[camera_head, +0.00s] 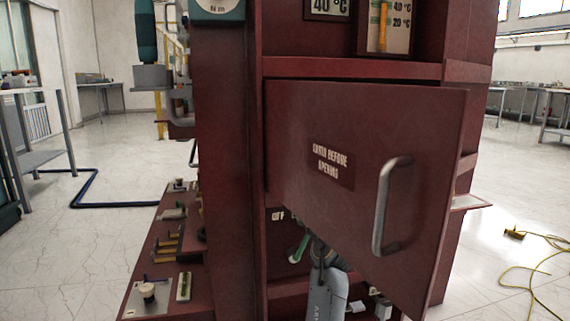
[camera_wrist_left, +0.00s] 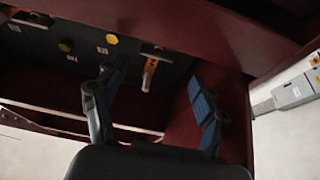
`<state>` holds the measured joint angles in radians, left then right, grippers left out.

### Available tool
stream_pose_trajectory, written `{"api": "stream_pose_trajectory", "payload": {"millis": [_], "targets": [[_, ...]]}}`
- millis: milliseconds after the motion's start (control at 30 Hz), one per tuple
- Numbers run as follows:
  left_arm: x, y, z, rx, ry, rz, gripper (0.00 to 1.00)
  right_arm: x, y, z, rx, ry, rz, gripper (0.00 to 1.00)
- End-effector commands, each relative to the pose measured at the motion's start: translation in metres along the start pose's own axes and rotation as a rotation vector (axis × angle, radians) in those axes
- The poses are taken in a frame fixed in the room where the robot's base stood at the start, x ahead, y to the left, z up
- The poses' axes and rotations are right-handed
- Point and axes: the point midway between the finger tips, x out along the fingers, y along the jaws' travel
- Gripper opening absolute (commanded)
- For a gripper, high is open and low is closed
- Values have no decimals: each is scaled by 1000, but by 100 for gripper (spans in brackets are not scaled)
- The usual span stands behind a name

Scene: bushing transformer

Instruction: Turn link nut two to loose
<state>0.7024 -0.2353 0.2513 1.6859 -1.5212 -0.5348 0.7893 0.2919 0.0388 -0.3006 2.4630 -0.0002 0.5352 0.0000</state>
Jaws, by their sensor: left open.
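I cannot pick out link nut two for certain in either view. My left gripper (camera_wrist_left: 155,88) is open in the left wrist view, its two dark fingers spread apart. An orange lever (camera_wrist_left: 149,74) on a dark panel (camera_wrist_left: 90,48) shows between the fingers, a little beyond them. I cannot tell if anything touches it. In the head view a grey arm part of mine (camera_head: 320,290) reaches under the door, and the door hides most of the gripper. My right gripper is not in view.
A red cabinet door (camera_head: 345,130) with a metal handle (camera_head: 390,205) stands ajar over the lower compartment. Yellow knobs (camera_wrist_left: 112,38) sit on the panel. A red ledge (camera_head: 150,262) with small fittings lies at left. A yellow cable (camera_head: 535,270) lies on the floor at right.

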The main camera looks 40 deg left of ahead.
Motion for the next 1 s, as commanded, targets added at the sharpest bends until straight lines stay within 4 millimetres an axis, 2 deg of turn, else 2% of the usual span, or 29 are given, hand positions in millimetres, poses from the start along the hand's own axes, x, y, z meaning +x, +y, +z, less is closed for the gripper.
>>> {"api": "stream_pose_trajectory", "payload": {"millis": [200, 400, 767, 867, 1000], "targets": [[35, 0, 1, 1, 1, 0, 72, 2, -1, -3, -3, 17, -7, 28], [59, 1, 1, 2, 1, 2, 72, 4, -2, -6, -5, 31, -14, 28], [67, 1, 1, 2, -1, 3, 72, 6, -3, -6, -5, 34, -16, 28], [66, 1, 1, 2, -1, 3, 55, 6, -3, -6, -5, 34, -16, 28], [66, 1, 1, 2, -1, 3, 27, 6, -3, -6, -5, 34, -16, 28]]}}
